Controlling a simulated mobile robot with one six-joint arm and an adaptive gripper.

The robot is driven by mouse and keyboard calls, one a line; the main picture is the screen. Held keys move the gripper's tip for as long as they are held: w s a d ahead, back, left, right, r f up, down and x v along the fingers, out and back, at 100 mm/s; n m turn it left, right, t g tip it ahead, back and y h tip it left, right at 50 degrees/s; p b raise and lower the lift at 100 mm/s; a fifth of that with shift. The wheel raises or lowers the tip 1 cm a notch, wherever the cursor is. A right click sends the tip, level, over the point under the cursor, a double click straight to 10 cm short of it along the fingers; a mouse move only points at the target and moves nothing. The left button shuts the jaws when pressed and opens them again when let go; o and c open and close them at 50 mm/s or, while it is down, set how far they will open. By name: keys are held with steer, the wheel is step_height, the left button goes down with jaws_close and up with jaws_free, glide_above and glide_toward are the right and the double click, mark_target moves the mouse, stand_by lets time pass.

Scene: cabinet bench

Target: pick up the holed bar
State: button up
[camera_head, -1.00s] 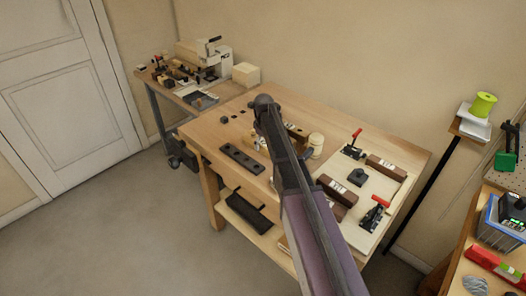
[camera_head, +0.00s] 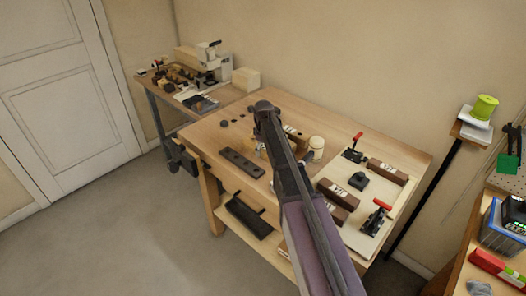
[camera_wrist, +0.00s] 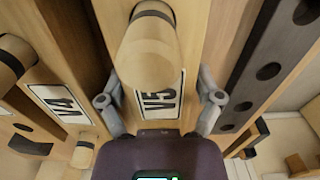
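The holed bar is a long dark bar (camera_head: 242,163) with several round holes, lying on the wooden bench top left of my arm in the head view. In the wrist view a dark bar with round holes (camera_wrist: 262,92) runs along the right side, beside my gripper and apart from it. My gripper (camera_wrist: 160,100) is open, its two fingers spread on either side of a light wooden piece labelled V5 (camera_wrist: 158,98) with a rounded knob. I cannot tell whether the fingers touch that piece. In the head view my arm hides the gripper.
A similar piece labelled V4 (camera_wrist: 60,103) is at left in the wrist view. On the bench, a pale board (camera_head: 347,185) carries red-handled clamps (camera_head: 376,217) and brown blocks (camera_head: 388,171). A pale cylinder (camera_head: 316,146) stands near my arm.

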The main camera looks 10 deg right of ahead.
mark_target(263, 146)
steer(key=c, duration=0.7)
steer(key=shift+r, duration=0.1)
step_height(263, 146, up, 10)
steer(key=p, duration=1)
steer(key=shift+s+a, duration=0.1)
stand_by(0.5)
